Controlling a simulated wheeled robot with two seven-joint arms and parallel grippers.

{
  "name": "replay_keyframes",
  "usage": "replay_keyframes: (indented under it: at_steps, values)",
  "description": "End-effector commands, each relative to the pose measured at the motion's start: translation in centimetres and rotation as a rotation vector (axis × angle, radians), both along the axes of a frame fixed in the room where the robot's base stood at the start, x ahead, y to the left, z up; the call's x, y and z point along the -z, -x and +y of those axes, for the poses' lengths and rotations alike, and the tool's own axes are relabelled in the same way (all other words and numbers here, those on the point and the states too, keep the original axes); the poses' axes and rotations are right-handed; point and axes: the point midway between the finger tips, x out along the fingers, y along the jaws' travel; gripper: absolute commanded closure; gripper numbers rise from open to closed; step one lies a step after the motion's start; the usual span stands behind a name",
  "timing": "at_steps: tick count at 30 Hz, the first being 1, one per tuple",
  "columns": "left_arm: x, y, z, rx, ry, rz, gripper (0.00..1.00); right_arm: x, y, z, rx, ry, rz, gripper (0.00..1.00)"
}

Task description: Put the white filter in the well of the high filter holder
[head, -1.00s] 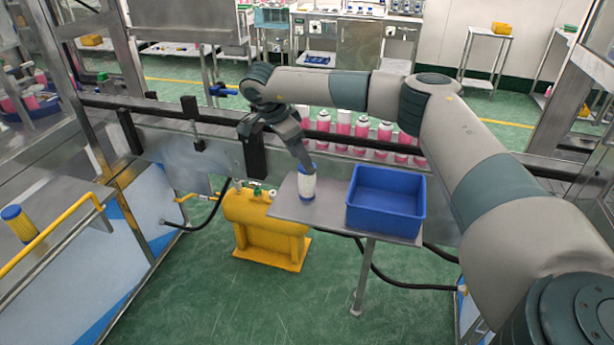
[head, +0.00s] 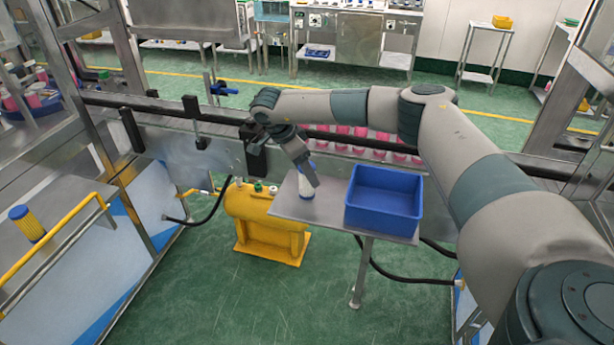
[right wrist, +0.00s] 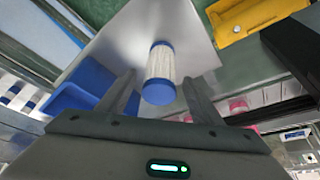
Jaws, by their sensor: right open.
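The white filter (head: 306,189), a pleated cylinder with blue end caps, stands on a small grey shelf (head: 333,212) left of a blue bin. In the head view, my right gripper (head: 308,174) is at the filter and hides part of it. In the right wrist view, the white filter (right wrist: 160,65) lies between the two spread fingers of my right gripper (right wrist: 160,82). Gaps show on both sides, so the gripper is open and not holding it. My left gripper is out of view. I cannot make out which fixture is the high filter holder.
The blue bin (head: 384,200) is empty and close to the right of the filter. A yellow tank (head: 266,222) stands below left. A yellow filter with a blue cap (head: 29,224) stands at far left behind a yellow rail. Pink bottles (head: 358,140) line the conveyor behind.

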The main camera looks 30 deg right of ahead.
Motion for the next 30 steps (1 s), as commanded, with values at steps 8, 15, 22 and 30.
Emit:
replay_keyframes:
  at_steps: [8,15,22,30]
  values:
    - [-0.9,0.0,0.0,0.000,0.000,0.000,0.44,1.7,0.1,-0.7,0.000,0.000,0.001,0.40]
    - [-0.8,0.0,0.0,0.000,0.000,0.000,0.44,1.7,0.1,-0.7,0.000,0.000,0.001,0.40]
    - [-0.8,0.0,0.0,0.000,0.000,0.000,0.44,1.7,0.1,-0.7,0.001,0.000,0.001,0.55]
    - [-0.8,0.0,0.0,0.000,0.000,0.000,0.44,1.6,0.1,-0.7,0.001,0.000,0.001,0.86]
